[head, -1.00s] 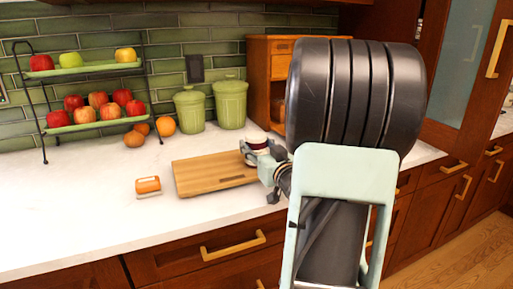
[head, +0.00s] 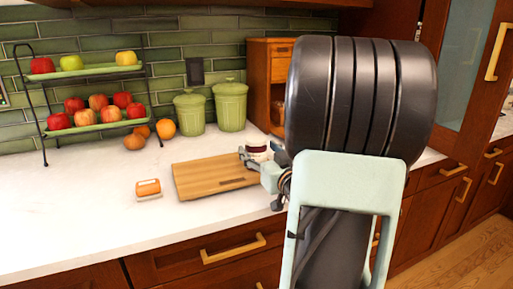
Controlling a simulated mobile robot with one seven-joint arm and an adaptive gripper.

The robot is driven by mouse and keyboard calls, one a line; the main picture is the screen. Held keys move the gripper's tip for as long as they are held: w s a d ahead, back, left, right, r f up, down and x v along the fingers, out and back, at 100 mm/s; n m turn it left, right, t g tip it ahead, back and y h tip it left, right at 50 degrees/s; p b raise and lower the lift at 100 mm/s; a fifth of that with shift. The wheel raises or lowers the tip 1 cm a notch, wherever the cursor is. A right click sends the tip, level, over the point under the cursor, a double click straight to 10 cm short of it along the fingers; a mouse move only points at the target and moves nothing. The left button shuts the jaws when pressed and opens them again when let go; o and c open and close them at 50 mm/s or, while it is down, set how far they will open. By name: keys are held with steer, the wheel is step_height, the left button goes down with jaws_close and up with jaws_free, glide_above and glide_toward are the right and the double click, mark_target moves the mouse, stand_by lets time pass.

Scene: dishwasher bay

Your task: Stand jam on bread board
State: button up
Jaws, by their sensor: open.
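The bread board (head: 208,177) is a flat wooden slab lying on the white counter. A small jar with a white lid and a dark red band (head: 257,147), which looks like the jam, stands upright by the board's right end. Its lower part is hidden by my gripper, so I cannot tell whether its base is on the board or the counter. My gripper (head: 249,161) is open, low at the board's right end, with its fingers close to the jar. Whether they touch it is unclear. My arm hides much of the area to the right.
A small orange and white item (head: 148,188) lies left of the board. Green canisters (head: 231,106), an orange (head: 164,128) and a two-tier fruit stand (head: 86,127) are behind. A wooden cabinet (head: 262,92) stands behind the jar. The counter's front left is clear.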

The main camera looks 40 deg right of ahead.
steer(key=b+v, duration=0.1)
steer(key=v, duration=0.9)
steer(key=shift+w, duration=0.1)
